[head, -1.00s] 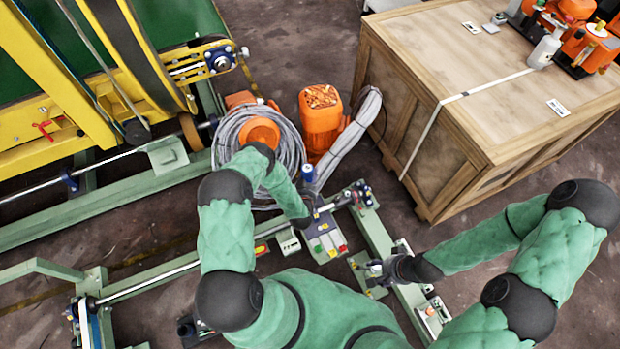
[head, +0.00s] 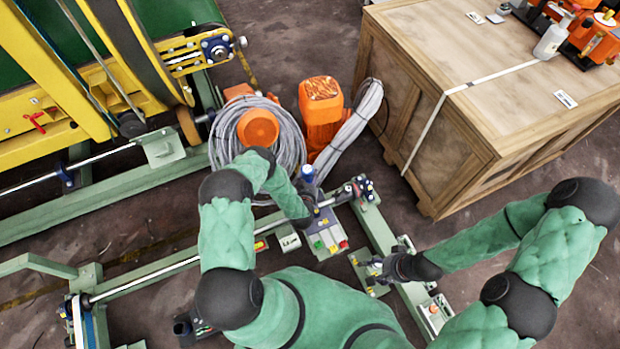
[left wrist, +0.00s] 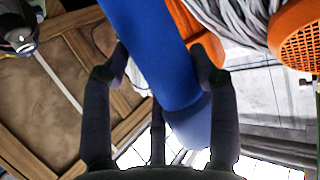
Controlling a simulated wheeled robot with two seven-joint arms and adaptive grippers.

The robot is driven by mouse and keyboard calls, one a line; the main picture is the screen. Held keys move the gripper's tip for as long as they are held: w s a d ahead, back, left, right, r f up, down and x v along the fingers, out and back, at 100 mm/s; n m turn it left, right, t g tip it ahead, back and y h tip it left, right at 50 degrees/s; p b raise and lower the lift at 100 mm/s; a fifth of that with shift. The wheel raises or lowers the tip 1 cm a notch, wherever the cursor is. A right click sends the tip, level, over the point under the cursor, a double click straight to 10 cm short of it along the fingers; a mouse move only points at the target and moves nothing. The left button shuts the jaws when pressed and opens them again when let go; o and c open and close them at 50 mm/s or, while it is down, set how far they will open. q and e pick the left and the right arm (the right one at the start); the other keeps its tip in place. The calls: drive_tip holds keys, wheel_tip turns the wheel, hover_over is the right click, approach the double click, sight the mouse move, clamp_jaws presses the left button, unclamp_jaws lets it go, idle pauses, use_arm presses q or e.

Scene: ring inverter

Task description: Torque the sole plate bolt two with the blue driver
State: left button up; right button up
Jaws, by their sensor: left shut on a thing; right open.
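The blue driver (head: 308,174) stands in my left gripper (head: 314,203), its blue top showing above the dark fingers. In the left wrist view the blue driver (left wrist: 150,50) runs between the fingers of my left gripper (left wrist: 160,75), which is shut on it. Below that gripper is a grey-green plate (head: 326,241) with small yellow, red and green parts. The driver's tip is hidden by the hand, so I cannot tell whether it touches a bolt. I cannot pick out sole plate bolt two. My right gripper (head: 374,268) is open beside the green frame at the right.
An orange motor (head: 321,105) and a coil of grey cable (head: 290,140) lie just beyond the left gripper. A large wooden crate (head: 440,130) stands at the right. A yellow machine (head: 40,90) fills the left. Green frame rails (head: 380,235) surround the plate.

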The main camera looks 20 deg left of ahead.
use_arm(q)
drive_tip(key=shift+f, duration=1.2)
idle(2.5)
drive_tip(key=shift+r, duration=0.1)
drive_tip(key=shift+r+p, duration=1.9)
drive_tip(key=shift+r, duration=0.6)
